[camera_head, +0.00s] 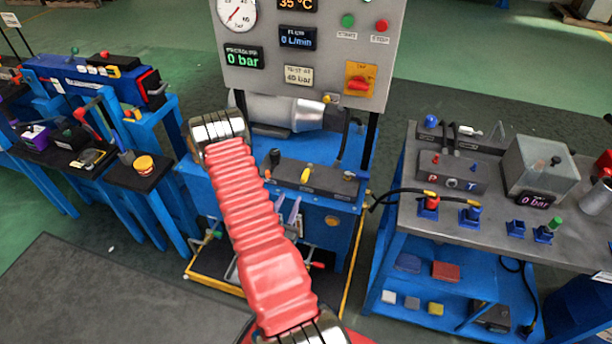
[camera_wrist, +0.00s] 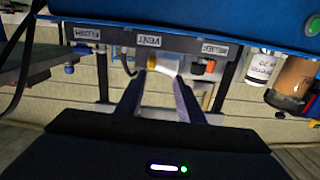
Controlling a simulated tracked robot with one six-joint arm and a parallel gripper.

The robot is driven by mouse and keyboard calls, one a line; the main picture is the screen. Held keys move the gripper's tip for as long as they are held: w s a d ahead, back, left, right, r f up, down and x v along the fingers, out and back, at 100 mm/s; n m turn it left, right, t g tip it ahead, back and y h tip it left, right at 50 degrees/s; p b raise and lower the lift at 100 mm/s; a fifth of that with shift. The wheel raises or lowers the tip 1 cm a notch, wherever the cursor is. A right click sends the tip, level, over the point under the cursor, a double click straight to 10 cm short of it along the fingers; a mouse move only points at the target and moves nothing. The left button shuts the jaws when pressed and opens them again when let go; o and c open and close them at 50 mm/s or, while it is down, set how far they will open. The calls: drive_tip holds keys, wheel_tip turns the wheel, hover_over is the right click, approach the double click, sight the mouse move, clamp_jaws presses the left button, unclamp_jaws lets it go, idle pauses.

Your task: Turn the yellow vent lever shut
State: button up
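In the wrist view, the VENT label (camera_wrist: 149,40) sits on a dark panel under a blue edge. Just below it is a small yellow part (camera_wrist: 151,62), the visible part of the vent lever, beside a pale, bright piece. My gripper (camera_wrist: 158,78) is open, its two dark fingers reaching toward the lever, one on each side in the picture. I cannot tell whether they touch it.
The FLUSH label (camera_wrist: 83,34) is left of VENT, the RELIEF label (camera_wrist: 215,49) right, above a red-orange knob (camera_wrist: 204,68). In the head view, a gauge panel (camera_head: 310,50) rises above the bench, and a grey-topped table (camera_head: 400,225) stands right.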

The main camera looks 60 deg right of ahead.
sight(302, 182)
drive_tip(key=shift+s+a+f, duration=0.1)
drive_tip(key=shift+s+f, duration=0.1)
drive_tip(key=shift+s, duration=0.6)
drive_tip(key=d, duration=0.4)
drive_tip(key=w+d, duration=0.1)
drive_tip(key=d, duration=0.4)
drive_tip(key=w+d, duration=0.1)
drive_tip(key=d, duration=0.3)
drive_tip(key=shift+w+d, duration=0.1)
drive_tip(key=shift+d, duration=0.25)
clamp_jaws()
